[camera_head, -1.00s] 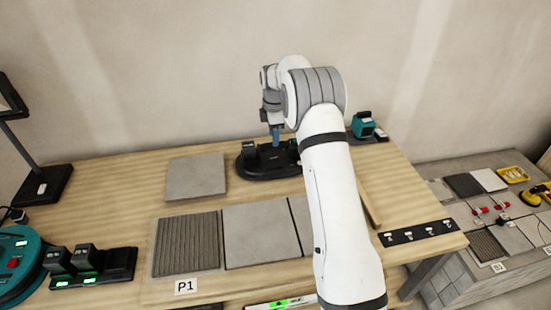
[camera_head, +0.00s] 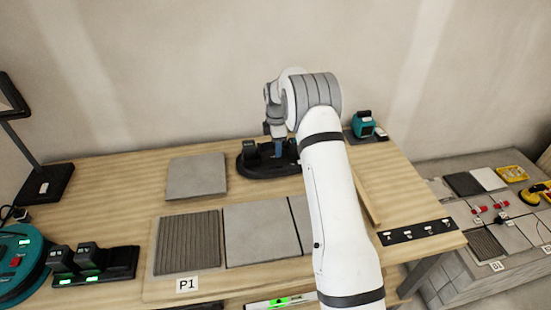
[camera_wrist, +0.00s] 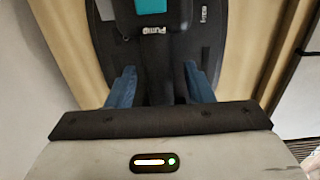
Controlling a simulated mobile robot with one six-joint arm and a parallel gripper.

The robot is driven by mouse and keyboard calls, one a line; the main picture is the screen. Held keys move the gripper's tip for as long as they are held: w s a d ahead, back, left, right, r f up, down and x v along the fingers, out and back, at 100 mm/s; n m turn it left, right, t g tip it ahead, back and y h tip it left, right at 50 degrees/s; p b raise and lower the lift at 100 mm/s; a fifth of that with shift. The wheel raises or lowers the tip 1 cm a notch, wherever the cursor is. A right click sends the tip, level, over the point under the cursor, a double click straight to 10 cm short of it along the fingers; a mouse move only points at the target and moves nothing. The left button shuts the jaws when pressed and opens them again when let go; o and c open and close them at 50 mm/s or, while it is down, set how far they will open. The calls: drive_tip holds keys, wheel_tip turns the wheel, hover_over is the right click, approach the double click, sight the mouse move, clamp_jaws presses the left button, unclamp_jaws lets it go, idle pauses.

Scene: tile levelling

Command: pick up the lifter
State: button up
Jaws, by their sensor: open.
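A black oval dock (camera_head: 250,172) stands at the back of the wooden table, and it also fills much of the wrist view (camera_wrist: 215,55). A dark device (camera_wrist: 158,55) with a teal part (camera_wrist: 150,6) sits on it; this appears to be the lifter, but its full shape is hidden. My gripper (camera_head: 279,150) is lowered over the dock. In the wrist view my gripper (camera_wrist: 161,85) is open, with one blue finger on each side of the device's dark middle. I cannot tell whether the fingers touch it.
A loose grey tile (camera_head: 197,176) lies left of the dock. A ribbed tile (camera_head: 188,242) and a plain tile (camera_head: 260,234) lie in front. A teal device (camera_head: 363,124) stands at back right. Chargers (camera_head: 92,264) and a lamp (camera_head: 42,183) are at left. A second bench (camera_head: 470,260) is at right.

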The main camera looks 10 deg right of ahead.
drive_tip(key=shift+f, duration=0.1)
idle(0.3)
clamp_jaws()
idle(0.4)
